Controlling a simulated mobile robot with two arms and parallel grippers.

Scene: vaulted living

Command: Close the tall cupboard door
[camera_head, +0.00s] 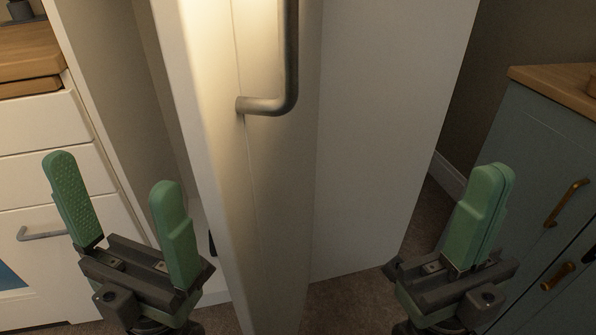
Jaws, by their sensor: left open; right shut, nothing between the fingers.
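The tall cupboard door (275,190) is white and stands open, jutting toward me in the middle of the view. Its grey bar handle (290,60) is on the face turned to the right, and its top is cut off. The white cupboard (105,90) shows behind and left of the door, and a white panel (385,130) shows to the right. My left gripper (112,175) is open and empty, left of the door's near edge. My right gripper (490,175) is shut and empty, right of the door. I see neither gripper touching the door or its handle.
A white drawer unit (45,160) with a wooden top stands at the left. A blue-grey cabinet (530,150) with brass handles is close to my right gripper. Brown carpet (350,300) is visible below the door and panel.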

